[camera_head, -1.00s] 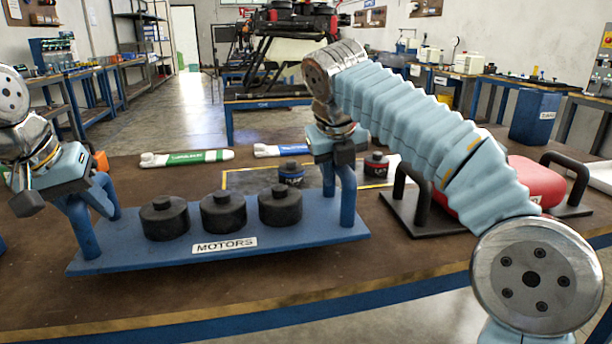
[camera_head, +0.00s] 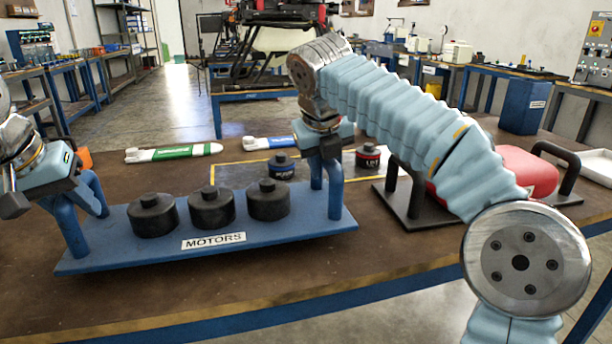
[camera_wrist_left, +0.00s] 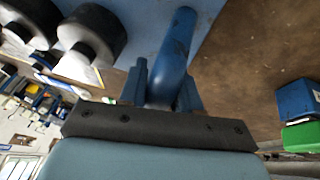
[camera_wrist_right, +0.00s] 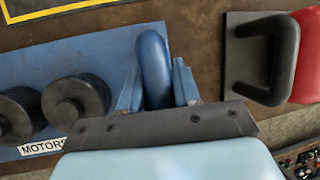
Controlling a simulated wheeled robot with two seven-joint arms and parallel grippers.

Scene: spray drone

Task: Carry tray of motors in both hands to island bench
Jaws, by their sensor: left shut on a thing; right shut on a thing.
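The blue tray (camera_head: 120,255) with a MOTORS label is at the front of the brown bench. It holds three black motors (camera_head: 153,215) in a row and has an upright blue handle at each end. My left gripper (camera_head: 72,185) is shut on the left handle, which also shows between its fingers in the left wrist view (camera_wrist_left: 172,55). My right gripper (camera_head: 325,150) is shut on the right handle, also seen in the right wrist view (camera_wrist_right: 153,60). The tray looks level. I cannot tell whether it touches the bench top.
A black-handled base (camera_head: 415,214) and a red case (camera_head: 520,172) stand to the right. A blue-framed bench (camera_head: 250,97) stands beyond open floor.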

